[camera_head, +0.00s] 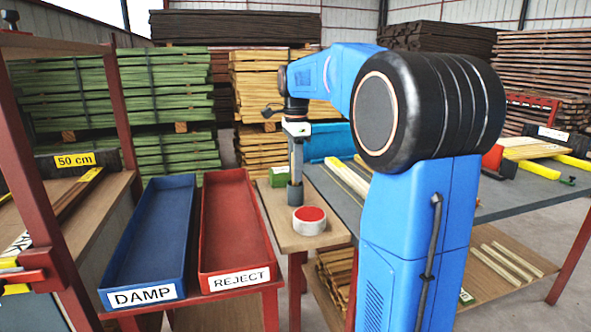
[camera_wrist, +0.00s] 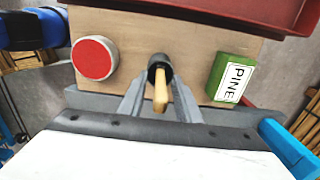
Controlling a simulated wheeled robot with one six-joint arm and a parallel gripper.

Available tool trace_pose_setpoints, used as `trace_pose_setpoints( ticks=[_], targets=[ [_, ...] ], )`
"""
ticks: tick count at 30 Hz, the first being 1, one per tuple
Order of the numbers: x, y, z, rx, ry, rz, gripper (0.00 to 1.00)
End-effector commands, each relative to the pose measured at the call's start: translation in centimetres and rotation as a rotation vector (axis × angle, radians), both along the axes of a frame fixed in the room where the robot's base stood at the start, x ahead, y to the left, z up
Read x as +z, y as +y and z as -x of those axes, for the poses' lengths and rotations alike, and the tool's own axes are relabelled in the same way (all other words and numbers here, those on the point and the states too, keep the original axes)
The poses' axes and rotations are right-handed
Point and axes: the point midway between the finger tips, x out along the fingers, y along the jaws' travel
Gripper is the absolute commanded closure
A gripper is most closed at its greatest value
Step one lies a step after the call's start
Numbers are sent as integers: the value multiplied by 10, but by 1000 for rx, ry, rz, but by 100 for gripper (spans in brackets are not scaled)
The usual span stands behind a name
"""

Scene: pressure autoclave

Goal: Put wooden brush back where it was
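The wooden brush shows as a pale tan handle (camera_wrist: 160,98) in the wrist view, its lower part inside a dark round holder (camera_wrist: 159,66). Its bristles are hidden. In the head view the holder is a grey cup (camera_head: 295,194) standing on a small wooden table (camera_head: 281,215). My gripper (camera_head: 296,176) points straight down over the cup. In the wrist view its two fingers (camera_wrist: 160,88) stand on either side of the handle, with a visible gap at both sides, so it looks open.
A white round container with a red top (camera_head: 309,219) stands close in front of the cup. A green PINE block (camera_head: 278,176) is behind it. A blue DAMP tray (camera_head: 150,240) and a red REJECT tray (camera_head: 232,225) are at the left. A grey table (camera_head: 500,195) is at the right.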

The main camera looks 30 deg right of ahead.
Motion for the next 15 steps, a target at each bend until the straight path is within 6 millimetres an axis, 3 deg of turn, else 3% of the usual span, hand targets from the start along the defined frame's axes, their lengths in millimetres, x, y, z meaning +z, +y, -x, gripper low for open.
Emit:
trace_pose_setpoints(
  ticks=[7,15],
  targets=[
    [17,0,-1,0,-2,1,69],
    [69,0,-1,0,-3,1,69]
  ],
)
